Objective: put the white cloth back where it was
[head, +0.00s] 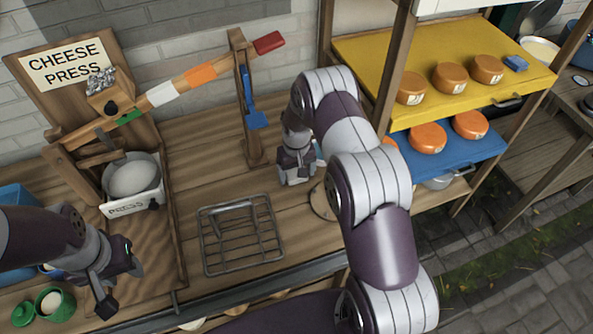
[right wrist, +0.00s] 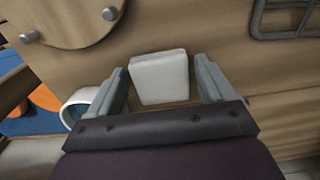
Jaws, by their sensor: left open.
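The white cloth (right wrist: 160,78) shows in the right wrist view as a small folded block between the fingers of my right gripper (right wrist: 163,84). A narrow gap shows between the cloth and each finger, so the jaws look open around it. Whether the cloth rests on the wood or is raised, I cannot tell. In the head view my right gripper (head: 296,178) points down over the bench, left of the shelf, and I cannot make out the cloth there. My left gripper (head: 120,288) is open and empty at the lower left, near a green pot (head: 56,304).
The cheese press (head: 133,178) stands at the left with its striped lever (head: 200,76). A wire rack (head: 240,233) lies on the bench (head: 205,170) in front of my right gripper. Orange cheeses (head: 450,77) sit on yellow and blue shelves at the right.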

